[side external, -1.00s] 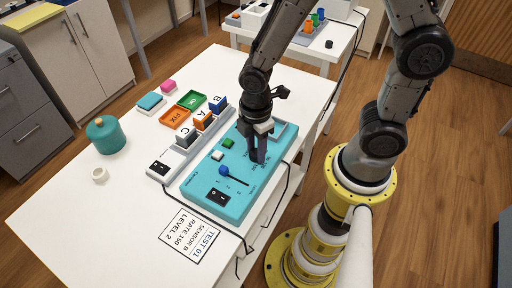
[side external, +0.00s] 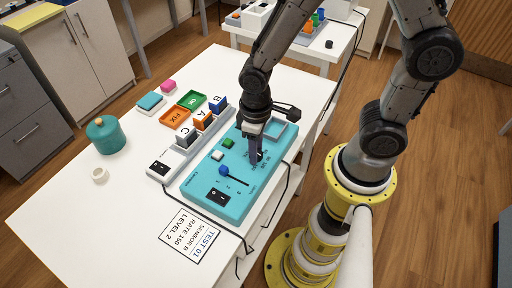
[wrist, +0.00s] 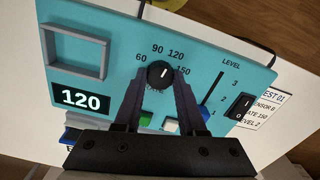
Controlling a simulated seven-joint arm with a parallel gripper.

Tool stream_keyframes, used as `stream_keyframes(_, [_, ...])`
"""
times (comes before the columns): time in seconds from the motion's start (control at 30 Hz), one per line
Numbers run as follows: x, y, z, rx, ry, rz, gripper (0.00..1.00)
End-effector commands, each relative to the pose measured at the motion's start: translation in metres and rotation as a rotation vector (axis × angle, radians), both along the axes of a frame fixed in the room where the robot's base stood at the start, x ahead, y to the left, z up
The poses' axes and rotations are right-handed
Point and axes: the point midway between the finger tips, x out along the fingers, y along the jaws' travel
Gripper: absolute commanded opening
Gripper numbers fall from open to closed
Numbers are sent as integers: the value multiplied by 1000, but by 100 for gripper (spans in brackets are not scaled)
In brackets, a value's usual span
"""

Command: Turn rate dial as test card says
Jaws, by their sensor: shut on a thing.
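The black rate dial (wrist: 160,74) sits on the teal panel (wrist: 115,20), with 60, 90, 120 and 150 printed around it. Its white mark points up and to the right, toward 120. The display (wrist: 82,97) reads 120. My gripper (wrist: 160,80) is shut on the dial, one finger on each side; in the side view my gripper (side external: 256,158) reaches down to the panel and hides the dial. The test card (side external: 190,236) lies on the table and reads TEST 01, SENSOR B, RATE 150, LEVEL 2.
The blue level slider (side external: 224,171) stands near 1, beside a black rocker switch (side external: 218,196). A green button (side external: 228,143) and a white button (side external: 217,155) are close to my fingers. A rack holds blocks A (side external: 203,121), B and C. A black cable runs along the panel.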

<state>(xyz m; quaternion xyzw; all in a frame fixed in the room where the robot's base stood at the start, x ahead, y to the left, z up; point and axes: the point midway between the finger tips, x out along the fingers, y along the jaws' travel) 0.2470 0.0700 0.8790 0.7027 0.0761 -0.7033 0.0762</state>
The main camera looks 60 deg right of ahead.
Motion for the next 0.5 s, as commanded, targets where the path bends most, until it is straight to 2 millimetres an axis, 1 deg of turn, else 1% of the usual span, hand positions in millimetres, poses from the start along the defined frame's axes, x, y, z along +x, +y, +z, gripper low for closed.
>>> stream_keyframes(0.5, [1,0,1,1,-3,-492,0])
